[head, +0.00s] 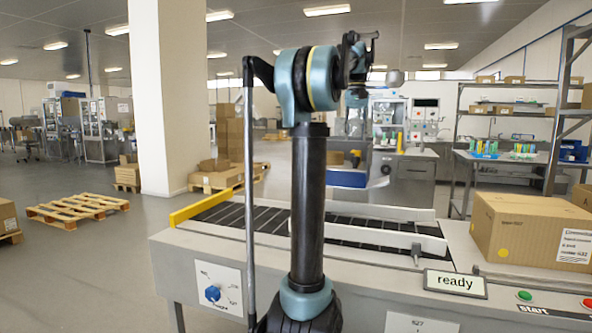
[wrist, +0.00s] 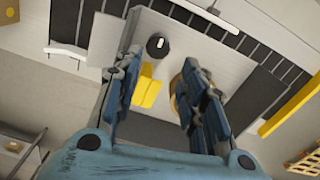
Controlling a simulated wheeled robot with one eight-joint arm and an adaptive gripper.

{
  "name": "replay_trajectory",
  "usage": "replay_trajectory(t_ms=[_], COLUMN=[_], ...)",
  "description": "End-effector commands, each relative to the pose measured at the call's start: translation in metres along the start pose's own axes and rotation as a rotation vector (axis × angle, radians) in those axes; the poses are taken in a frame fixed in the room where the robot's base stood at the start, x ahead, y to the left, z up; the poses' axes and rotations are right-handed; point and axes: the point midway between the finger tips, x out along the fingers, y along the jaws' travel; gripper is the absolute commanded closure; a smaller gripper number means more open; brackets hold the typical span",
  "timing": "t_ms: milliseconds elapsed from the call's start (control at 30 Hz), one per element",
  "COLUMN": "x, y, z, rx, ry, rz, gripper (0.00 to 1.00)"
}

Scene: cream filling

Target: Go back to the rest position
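My arm stands upright in the middle of the head view, in front of the conveyor (head: 345,231). In the wrist view my gripper (wrist: 158,64) has its two blue fingers well apart, with no object held between them. Beyond the fingers, a black round knob (wrist: 158,45) and a yellow piece (wrist: 149,88) show on a pale machine surface. In the head view the gripper is partly hidden behind the arm's upper joint, so its fingers cannot be made out.
A cardboard box (head: 532,229) stands right of the conveyor, near a "ready" display (head: 455,282) and green and red buttons. A blue dial (head: 213,293) is on the front panel. Pallets (head: 78,209) lie on the floor at left, with open floor around them.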

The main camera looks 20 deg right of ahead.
Motion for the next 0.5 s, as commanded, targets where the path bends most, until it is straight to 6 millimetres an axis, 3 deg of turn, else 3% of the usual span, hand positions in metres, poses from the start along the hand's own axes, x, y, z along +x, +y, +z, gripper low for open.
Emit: replay_trajectory(t_ms=[133,233,500], x=[0.002,0.011,0.060], y=[-0.005,-0.019,-0.083], z=[0.004,0.014,0.073], rx=[-0.006,-0.024,-0.111], ry=[0.002,0.007,0.041], rz=[0.000,0.001,0.005], gripper=[0.62,0.62,0.62])
